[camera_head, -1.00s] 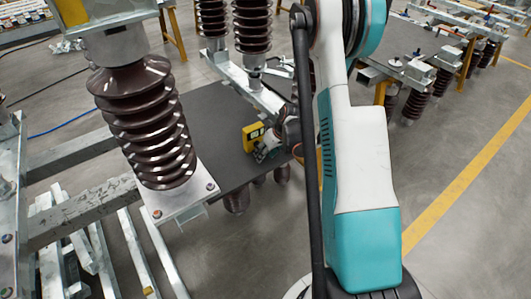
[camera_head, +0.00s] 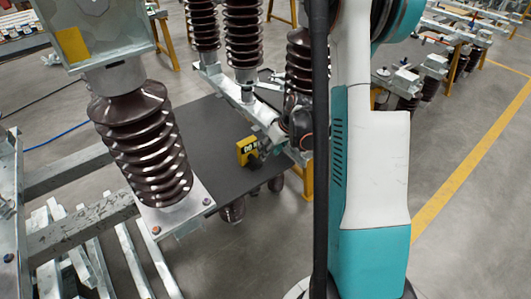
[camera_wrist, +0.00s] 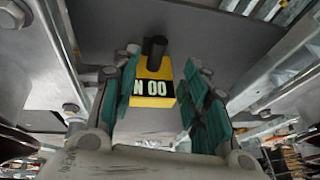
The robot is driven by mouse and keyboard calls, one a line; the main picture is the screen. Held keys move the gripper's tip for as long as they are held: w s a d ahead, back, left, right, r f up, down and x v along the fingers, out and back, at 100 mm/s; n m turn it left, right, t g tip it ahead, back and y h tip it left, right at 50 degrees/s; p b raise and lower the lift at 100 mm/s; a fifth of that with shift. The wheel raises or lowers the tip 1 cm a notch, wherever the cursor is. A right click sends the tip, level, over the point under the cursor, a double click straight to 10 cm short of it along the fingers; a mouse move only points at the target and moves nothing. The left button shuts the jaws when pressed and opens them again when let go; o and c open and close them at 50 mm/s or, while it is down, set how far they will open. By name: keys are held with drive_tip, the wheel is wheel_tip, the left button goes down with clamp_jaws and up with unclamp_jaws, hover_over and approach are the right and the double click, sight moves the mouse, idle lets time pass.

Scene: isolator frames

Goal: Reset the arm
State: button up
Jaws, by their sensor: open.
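A yellow tag (camera_head: 247,149) with black lettering stands at the edge of the dark plate in the head view, beside the end of my arm. In the wrist view the yellow tag (camera_wrist: 153,86) has a black band with white letters and a dark cylinder at its top. My gripper (camera_wrist: 161,68) is open, with a green-padded finger on each side of the tag in the picture. I see gaps between the pads and the tag. In the head view my gripper is small and partly hidden by the tag and my arm.
A large brown ribbed insulator (camera_head: 143,145) stands close on the left, on a metal frame (camera_head: 80,225). More brown insulators (camera_head: 244,45) rise behind the dark plate (camera_head: 195,135). Grey floor (camera_head: 465,210) with a yellow line is open on the right.

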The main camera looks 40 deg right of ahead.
drive_tip(key=shift+s+r, duration=0.1)
drive_tip(key=shift+r, duration=0.25)
idle(0.3)
